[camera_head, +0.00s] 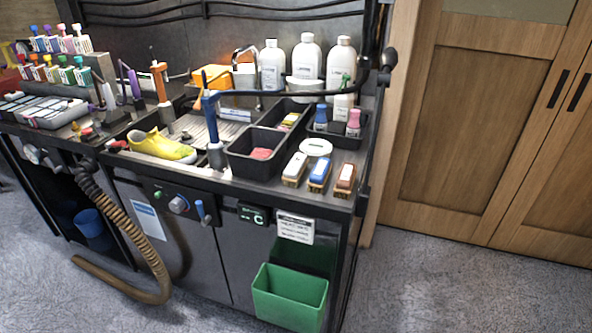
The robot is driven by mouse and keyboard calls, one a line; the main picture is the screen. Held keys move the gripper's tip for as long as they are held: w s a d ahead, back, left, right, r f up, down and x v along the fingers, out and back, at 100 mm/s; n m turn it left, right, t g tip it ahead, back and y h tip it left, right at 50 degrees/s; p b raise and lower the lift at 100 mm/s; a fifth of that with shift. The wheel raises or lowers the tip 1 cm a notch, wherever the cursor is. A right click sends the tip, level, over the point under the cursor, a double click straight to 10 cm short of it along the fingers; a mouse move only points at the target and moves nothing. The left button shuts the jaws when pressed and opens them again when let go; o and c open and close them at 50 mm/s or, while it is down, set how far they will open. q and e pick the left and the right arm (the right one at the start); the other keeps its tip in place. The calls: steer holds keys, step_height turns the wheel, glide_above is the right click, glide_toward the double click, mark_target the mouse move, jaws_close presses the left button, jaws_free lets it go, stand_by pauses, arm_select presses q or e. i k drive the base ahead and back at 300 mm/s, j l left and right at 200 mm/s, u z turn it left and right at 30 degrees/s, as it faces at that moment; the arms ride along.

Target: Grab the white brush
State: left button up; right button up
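The white brush (295,167) lies on the dark worktop of the cleaning station, near its front right edge. It has a white top and a tan lower part. It is the leftmost of three similar brushes in a row. The blue brush (319,174) is just right of it, and the reddish-brown brush (345,179) is at the right end. Nothing covers the white brush from above. Neither of my grippers shows in the head view.
A black bin (234,156) stands left of the white brush, and a round white dish (316,147) sits behind it. A yellow sneaker (162,147) lies farther left. White bottles (272,66) line the back. A green bin (289,296) hangs below the front. Floor at right is clear.

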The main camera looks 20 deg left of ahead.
mark_target(294, 174)
steer(key=i+j+z, duration=0.1)
steer(key=j, duration=0.3)
steer(key=i+j, duration=0.1)
steer(key=j, duration=0.35)
steer(key=i+j+z, duration=0.15)
steer(key=j, duration=0.25)
steer(key=k, duration=0.05)
